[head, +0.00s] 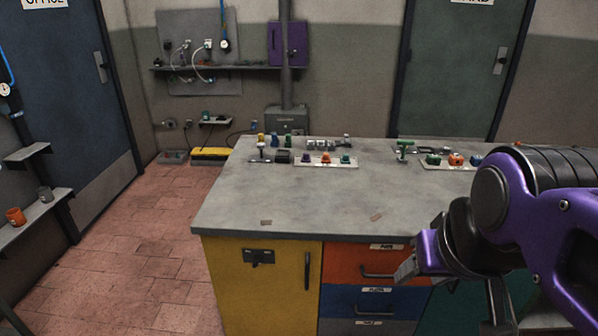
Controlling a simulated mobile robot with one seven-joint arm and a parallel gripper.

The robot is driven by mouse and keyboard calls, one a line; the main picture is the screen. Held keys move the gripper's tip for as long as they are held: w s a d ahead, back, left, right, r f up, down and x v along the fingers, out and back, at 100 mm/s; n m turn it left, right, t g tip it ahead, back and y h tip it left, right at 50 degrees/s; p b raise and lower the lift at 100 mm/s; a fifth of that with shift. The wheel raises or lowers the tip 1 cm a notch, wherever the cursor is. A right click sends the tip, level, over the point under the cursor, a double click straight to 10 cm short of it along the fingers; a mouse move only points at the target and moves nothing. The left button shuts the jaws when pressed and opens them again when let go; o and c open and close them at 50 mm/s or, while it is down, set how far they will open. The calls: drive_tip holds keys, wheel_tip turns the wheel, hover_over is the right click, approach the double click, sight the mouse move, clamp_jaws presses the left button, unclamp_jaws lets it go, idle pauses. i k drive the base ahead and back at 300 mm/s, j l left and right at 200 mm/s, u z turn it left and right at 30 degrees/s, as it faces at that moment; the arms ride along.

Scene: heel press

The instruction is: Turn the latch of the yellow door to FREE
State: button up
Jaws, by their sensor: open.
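The yellow door (240,290) is the left front of the grey-topped bench in the head view. Its latch (257,257) is a small dark knob on a dark plate near the top of the door. The markings and the latch's setting are too small to read. A dark vertical handle (307,271) sits at the door's right side. My gripper (450,285) is at the lower right, in front of the drawers, well to the right of the latch. It is open, with nothing seen between its fingers. Part of it is hidden by my purple arm.
The bench top (300,205) is mostly bare in front, with several small coloured parts at the back. An orange drawer (345,262) and a blue drawer (345,300) have protruding handles. Tiled floor (130,255) lies clear left of the bench. A wall shelf (30,215) stands far left.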

sight(257, 260)
drive_tip(key=j+u, duration=0.1)
drive_tip(key=u, duration=0.7)
drive_tip(key=j+z, duration=0.15)
drive_tip(key=j, duration=0.15)
drive_tip(key=k+j+z, duration=0.15)
drive_tip(key=j, duration=0.15)
